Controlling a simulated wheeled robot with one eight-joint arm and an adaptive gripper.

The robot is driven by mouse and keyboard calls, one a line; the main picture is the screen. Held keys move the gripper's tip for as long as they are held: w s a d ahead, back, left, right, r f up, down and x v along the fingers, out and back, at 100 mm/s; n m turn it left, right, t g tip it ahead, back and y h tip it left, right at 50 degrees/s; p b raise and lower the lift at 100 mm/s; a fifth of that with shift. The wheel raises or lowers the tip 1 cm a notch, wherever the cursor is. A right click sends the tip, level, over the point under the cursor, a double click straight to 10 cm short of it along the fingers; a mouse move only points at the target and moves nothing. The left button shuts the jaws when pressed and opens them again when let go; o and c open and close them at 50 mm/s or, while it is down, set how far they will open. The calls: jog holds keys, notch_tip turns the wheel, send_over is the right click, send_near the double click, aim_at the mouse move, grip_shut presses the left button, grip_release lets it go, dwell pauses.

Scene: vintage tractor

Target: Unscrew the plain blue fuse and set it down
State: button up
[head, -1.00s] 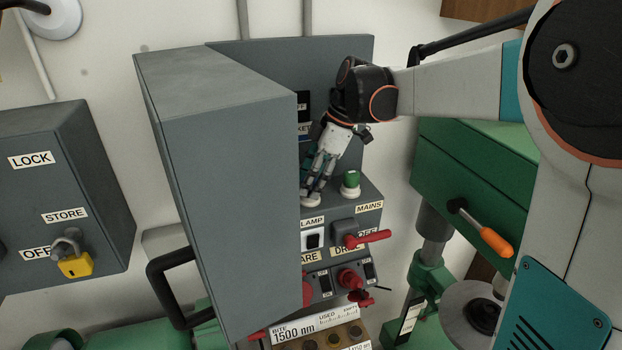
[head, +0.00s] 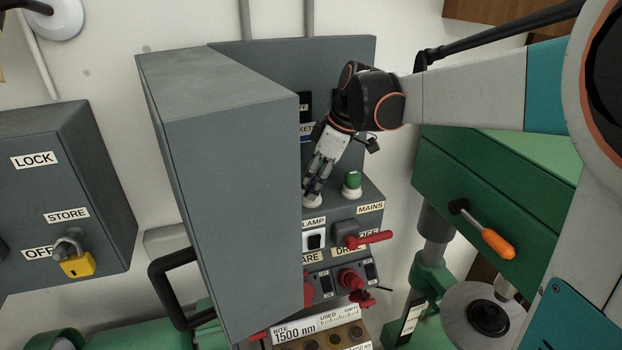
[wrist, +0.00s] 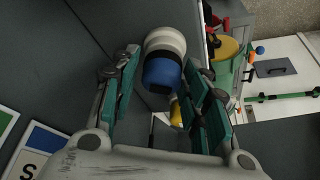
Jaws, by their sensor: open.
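The blue fuse (wrist: 162,77) shows in the wrist view as a blue cap on a round white base (wrist: 165,45). My gripper (head: 314,188) is open at the panel ledge, with one finger on each side of the blue cap. In the wrist view a gap shows between the cap and the right finger; whether the left finger touches is unclear. In the head view the fingers hide most of the blue fuse, and only its white base shows below them.
A green fuse (head: 352,181) on a white base stands close to the right of my gripper. A large grey panel door (head: 235,200) stands open to the left. Below are a lamp switch (head: 314,241) and a red-handled mains switch (head: 372,237). A green cabinet (head: 490,190) is at right.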

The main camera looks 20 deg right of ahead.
jog(key=shift+m, duration=0.8)
jog(key=shift+h, duration=0.3)
jog(key=shift+s+m+t, duration=0.1)
jog(key=shift+m+t, duration=0.4)
jog(key=shift+m, duration=0.4)
jog(key=shift+s+a+m+h, duration=0.15)
jog(key=shift+m+h, duration=0.35)
jog(key=shift+m, duration=0.3)
jog(key=c, duration=0.6)
jog(key=shift+o, duration=0.2)
jog(key=shift+n+y, duration=0.3)
jog(key=shift+n, duration=0.5)
